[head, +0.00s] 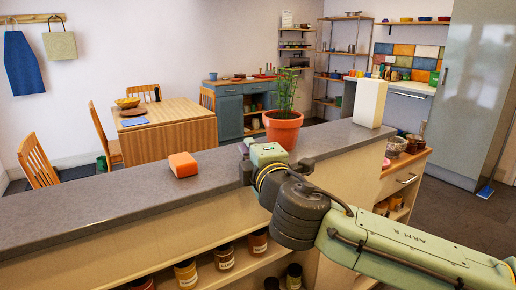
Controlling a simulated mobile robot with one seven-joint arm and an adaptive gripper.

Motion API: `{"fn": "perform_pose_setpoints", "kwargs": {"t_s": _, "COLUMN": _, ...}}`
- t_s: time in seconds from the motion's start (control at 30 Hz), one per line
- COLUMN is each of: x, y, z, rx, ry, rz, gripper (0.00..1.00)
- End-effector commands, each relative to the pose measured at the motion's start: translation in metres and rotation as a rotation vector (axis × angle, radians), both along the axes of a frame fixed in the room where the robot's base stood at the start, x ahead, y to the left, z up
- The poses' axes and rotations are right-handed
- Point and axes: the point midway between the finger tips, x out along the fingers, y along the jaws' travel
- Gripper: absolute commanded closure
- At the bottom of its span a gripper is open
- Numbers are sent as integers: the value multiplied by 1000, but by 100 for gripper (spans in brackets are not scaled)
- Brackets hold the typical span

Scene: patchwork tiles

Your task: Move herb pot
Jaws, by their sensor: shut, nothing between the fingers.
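The herb pot (283,130) is a terracotta pot with a leafy green plant. It stands upright on the grey counter top, right of the middle of the head view. My gripper (246,170) is at the counter's front edge, just left of and nearer than the pot. It is small and dark in the picture, partly hidden by my wrist, and it is shut and empty.
An orange block (183,164) lies on the counter to the left. A white upright box (369,103) stands on its right end. Jars (187,273) fill the shelf below. The counter's left stretch is clear. A wooden table (165,113) with chairs stands behind.

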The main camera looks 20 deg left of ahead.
Motion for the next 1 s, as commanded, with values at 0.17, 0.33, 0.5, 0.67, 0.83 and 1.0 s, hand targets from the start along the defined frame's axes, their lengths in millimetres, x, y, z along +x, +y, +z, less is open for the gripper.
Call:
{"fn": "perform_pose_setpoints", "kwargs": {"t_s": 0.17, "x": 31, "y": 25, "z": 4, "rx": 0, "ry": 0, "rz": 3, "gripper": 100}}
{"fn": "perform_pose_setpoints", "kwargs": {"t_s": 0.33, "x": 55, "y": 12, "z": 4, "rx": 1, "ry": 1, "rz": -4, "gripper": 100}}
{"fn": "perform_pose_setpoints", "kwargs": {"t_s": 0.5, "x": 65, "y": 3, "z": 2, "rx": 1, "ry": -1, "rz": -1, "gripper": 100}}
{"fn": "perform_pose_setpoints", "kwargs": {"t_s": 0.67, "x": 68, "y": 1, "z": 1, "rx": 1, "ry": -1, "rz": 0, "gripper": 100}}
{"fn": "perform_pose_setpoints", "kwargs": {"t_s": 0.83, "x": 68, "y": 1, "z": 0, "rx": 1, "ry": -1, "rz": 0, "gripper": 100}}
{"fn": "perform_pose_setpoints", "kwargs": {"t_s": 1.0, "x": 67, "y": 3, "z": 0, "rx": 1, "ry": -2, "rz": 1, "gripper": 100}}
